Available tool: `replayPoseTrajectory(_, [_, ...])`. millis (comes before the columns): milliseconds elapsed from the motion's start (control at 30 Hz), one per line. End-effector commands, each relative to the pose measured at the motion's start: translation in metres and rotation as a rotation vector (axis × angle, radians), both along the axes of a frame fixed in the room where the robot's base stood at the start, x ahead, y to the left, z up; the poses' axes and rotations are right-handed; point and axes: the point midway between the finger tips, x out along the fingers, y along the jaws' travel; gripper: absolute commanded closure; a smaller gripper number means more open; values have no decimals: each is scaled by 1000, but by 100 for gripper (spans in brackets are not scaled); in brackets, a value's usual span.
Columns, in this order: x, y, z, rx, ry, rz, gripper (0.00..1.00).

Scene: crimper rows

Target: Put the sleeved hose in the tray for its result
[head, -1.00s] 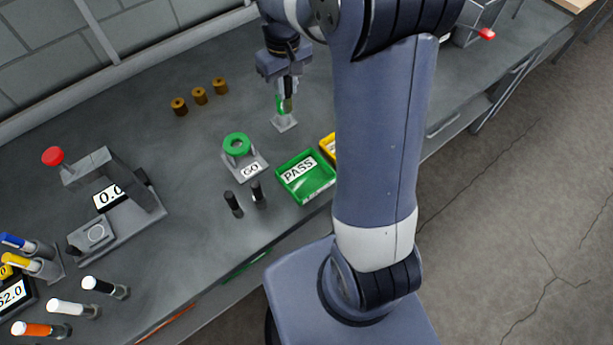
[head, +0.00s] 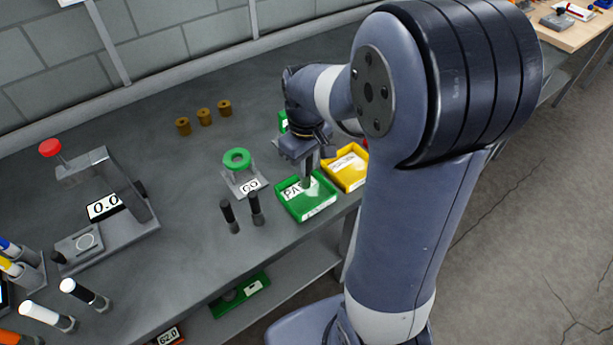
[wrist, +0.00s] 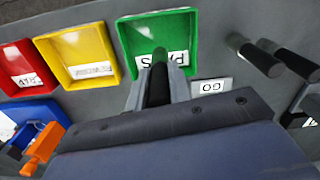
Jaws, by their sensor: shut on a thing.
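My gripper (head: 306,178) is over the green PASS tray (head: 318,210), its fingers pointing down. In the wrist view my gripper (wrist: 159,70) is shut on the sleeved hose (wrist: 158,88), a dark cylinder between the two grey fingers. Its far end overlaps the green tray (wrist: 190,40) in that view. Whether it touches the tray floor I cannot tell. The fingers mostly hide the hose in the head view, and its sleeve cannot be made out. The tray holds nothing else that I can see.
A yellow tray (head: 345,168) stands right of the green one. The wrist view also shows a red tray (wrist: 18,65) and a blue tray (wrist: 25,112). Black posts (head: 255,208) and the green GO gauge (head: 237,160) stand left of the green tray.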

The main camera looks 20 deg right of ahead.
Motion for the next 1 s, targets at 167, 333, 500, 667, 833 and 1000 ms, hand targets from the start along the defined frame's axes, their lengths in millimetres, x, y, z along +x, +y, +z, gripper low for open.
replayPoseTrajectory(167, [-1, 0, -24, 0, 4, 0, 100])
replayPoseTrajectory(333, [0, 0, -38, 0, 0, -1, 100])
replayPoseTrajectory(500, [0, 0, -38, 0, -2, -1, 100])
replayPoseTrajectory(667, [0, 0, -42, 0, -1, -1, 100])
replayPoseTrajectory(833, [0, 0, -41, 0, 0, -1, 69])
replayPoseTrajectory(1000, [0, 0, -41, 0, 0, -1, 59])
